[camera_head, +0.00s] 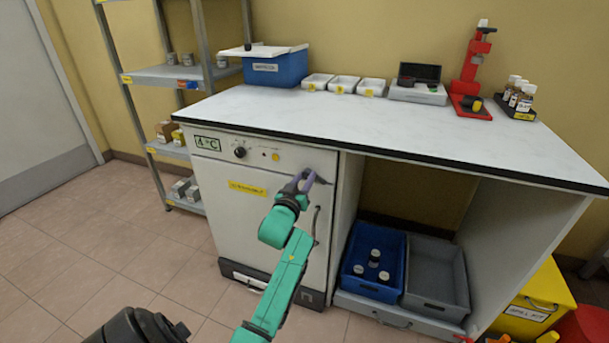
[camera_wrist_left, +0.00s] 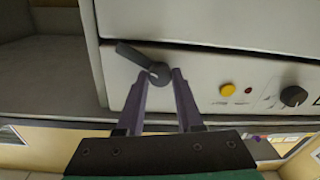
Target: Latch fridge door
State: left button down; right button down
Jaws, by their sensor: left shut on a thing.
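The white fridge (camera_head: 215,210) stands under the left part of the worktop. Its door looks shut or nearly so; a dark seam runs between the door (camera_wrist_left: 220,22) and the control panel (camera_wrist_left: 215,75) in the wrist view. A dark latch lever (camera_wrist_left: 135,56) with a round hub sits at the end of the panel, slanted toward the door edge. My left gripper (camera_wrist_left: 160,78) is shut on the latch at its hub. In the head view the left gripper (camera_head: 308,178) is at the fridge's upper right corner. My right gripper is not in view.
The vertical door handle (camera_head: 316,222) is just below the gripper. A black knob (camera_head: 240,152) and yellow button are on the panel. The worktop edge (camera_head: 400,168) overhangs above. A blue crate (camera_head: 355,285) and grey crate (camera_head: 440,275) stand right of the fridge. Floor in front is clear.

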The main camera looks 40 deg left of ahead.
pick_arm(q)
jog(key=m, duration=0.3)
jog(key=shift+p, duration=0.35)
jog(key=m, duration=0.2)
jog(key=shift+m, duration=0.4)
jog(key=m, duration=0.4)
jog(key=shift+f+h, duration=0.1)
jog(key=shift+h, duration=0.2)
jog(key=shift+m+t, duration=0.3)
jog(key=shift+m, duration=1.2)
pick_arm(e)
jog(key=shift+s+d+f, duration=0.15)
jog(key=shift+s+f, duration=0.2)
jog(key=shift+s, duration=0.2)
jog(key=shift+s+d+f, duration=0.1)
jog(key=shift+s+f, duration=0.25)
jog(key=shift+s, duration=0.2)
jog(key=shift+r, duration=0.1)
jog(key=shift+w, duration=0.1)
pick_arm(q)
jog(key=c, duration=0.8)
grip_release()
jog(key=shift+o, duration=1.2)
